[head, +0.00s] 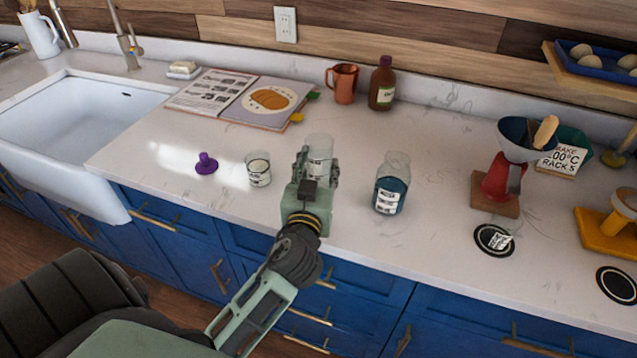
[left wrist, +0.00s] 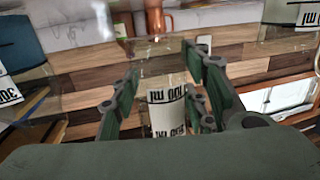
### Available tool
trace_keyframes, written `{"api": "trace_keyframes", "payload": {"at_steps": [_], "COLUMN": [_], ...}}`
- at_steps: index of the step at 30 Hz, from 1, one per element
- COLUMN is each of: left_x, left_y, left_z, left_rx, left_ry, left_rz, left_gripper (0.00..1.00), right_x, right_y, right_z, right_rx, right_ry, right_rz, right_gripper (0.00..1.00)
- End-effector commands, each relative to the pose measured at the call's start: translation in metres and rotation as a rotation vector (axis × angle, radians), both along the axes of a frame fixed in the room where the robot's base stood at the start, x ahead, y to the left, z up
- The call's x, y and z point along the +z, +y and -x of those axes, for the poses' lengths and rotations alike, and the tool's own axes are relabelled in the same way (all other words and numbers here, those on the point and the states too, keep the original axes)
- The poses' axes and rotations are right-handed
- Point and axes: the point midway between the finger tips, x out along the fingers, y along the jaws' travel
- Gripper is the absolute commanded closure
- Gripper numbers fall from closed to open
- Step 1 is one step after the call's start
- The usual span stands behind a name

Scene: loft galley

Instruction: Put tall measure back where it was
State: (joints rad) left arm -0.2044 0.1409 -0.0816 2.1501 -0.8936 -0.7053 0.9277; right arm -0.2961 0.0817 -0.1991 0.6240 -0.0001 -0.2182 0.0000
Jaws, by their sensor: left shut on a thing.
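The tall measure (head: 320,146), a clear glass vessel, stands upright between the fingers of my left gripper (head: 316,170), which is shut on it. I cannot tell whether its base touches the counter. In the left wrist view its white label (left wrist: 167,108) shows between the dark green fingers (left wrist: 160,95). A short clear measure (head: 258,169) with a label stands just left of the gripper. A labelled jar of blue liquid (head: 389,186) stands to the right. My right gripper is not in view.
A purple stopper (head: 206,164) lies left of the short measure. Behind are an open book (head: 245,98), a copper mug (head: 344,82) and a brown bottle (head: 382,84). A red stand with a dark funnel (head: 503,180) and round black mats (head: 494,239) are right. The sink (head: 75,135) is left.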

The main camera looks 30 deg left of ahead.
Motion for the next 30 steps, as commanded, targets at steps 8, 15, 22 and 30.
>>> {"api": "trace_keyframes", "payload": {"at_steps": [8, 15, 22, 30], "left_x": [-0.040, -0.040, -0.043, -0.043], "left_y": [0.000, 0.000, 0.000, 0.000], "left_z": [0.000, 0.000, 0.000, 0.000], "left_rx": [0.000, 0.000, 0.000, 0.000], "left_ry": [0.004, 0.002, 0.002, 0.002], "left_rz": [-0.001, 0.000, 0.001, 0.000], "left_gripper": [0.93, 0.93, 0.55, 0.40], "right_x": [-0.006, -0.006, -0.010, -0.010], "right_y": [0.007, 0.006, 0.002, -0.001], "right_z": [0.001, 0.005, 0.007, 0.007], "right_rx": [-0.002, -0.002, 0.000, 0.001], "right_ry": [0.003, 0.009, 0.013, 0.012], "right_rz": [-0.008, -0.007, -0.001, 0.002], "right_gripper": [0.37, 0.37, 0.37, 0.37]}}
